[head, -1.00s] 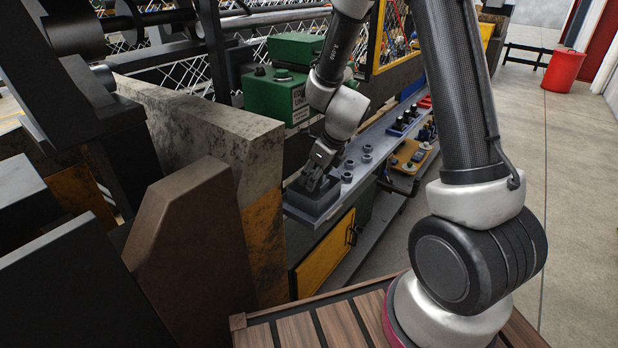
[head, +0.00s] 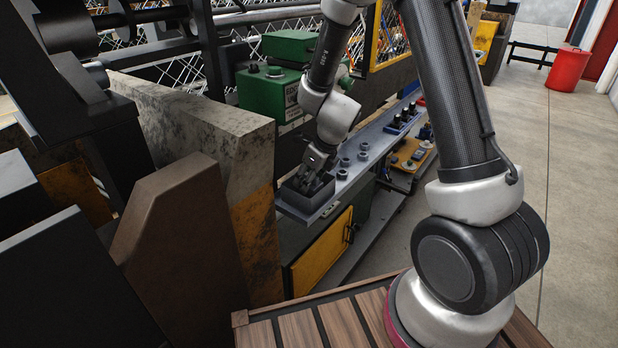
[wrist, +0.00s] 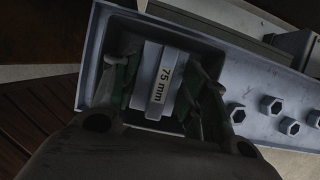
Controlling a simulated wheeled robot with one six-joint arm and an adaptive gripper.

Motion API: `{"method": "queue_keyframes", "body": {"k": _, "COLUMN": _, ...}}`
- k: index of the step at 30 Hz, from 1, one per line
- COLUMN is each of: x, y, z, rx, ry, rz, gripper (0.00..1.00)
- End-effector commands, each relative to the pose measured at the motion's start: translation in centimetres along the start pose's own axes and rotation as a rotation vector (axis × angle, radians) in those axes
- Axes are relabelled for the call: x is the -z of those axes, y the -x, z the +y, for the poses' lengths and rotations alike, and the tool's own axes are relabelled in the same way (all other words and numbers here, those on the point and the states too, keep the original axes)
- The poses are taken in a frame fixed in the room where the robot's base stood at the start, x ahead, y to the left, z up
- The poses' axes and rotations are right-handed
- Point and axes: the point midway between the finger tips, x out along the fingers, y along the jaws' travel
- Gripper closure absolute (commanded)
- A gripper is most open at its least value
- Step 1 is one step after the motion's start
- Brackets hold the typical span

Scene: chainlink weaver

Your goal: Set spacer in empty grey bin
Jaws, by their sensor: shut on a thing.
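The grey bin (head: 293,205) is a small dark open box at the near end of the long grey shelf. My gripper (head: 315,183) points down into it, with its fingers within the bin's opening. In the wrist view, my gripper (wrist: 161,82) is shut on the spacer (wrist: 153,72), a pale grey block marked "75 mm", with a finger on each side. The bin's dark wall (wrist: 205,47) shows behind it. The spacer's underside is hidden, so I cannot tell whether it touches the bin floor. The head view does not show the spacer clearly.
Several hex nuts (head: 364,155) stand on the grey shelf (head: 385,135) beyond the bin. A green machine unit (head: 268,92) stands behind the shelf. A worn concrete block (head: 215,140) and a brown panel (head: 180,225) stand to the left. Open floor lies to the right.

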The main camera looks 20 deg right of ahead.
Motion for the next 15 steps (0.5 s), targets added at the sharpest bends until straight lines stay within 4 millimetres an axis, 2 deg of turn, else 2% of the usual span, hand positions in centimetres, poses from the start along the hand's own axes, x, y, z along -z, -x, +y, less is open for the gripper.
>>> {"method": "queue_keyframes", "body": {"k": 11, "x": 0.35, "y": -0.85, "z": -0.01, "rx": 0.0, "ry": 0.0, "rz": 0.0, "gripper": 0.89}}
{"method": "queue_keyframes", "body": {"k": 12, "x": 0.37, "y": -0.86, "z": 0.0, "rx": 0.0, "ry": 0.0, "rz": 0.001, "gripper": 0.52}}
{"method": "queue_keyframes", "body": {"k": 15, "x": 0.37, "y": -0.86, "z": 0.0, "rx": 0.0, "ry": 0.0, "rz": 0.001, "gripper": 0.34}}
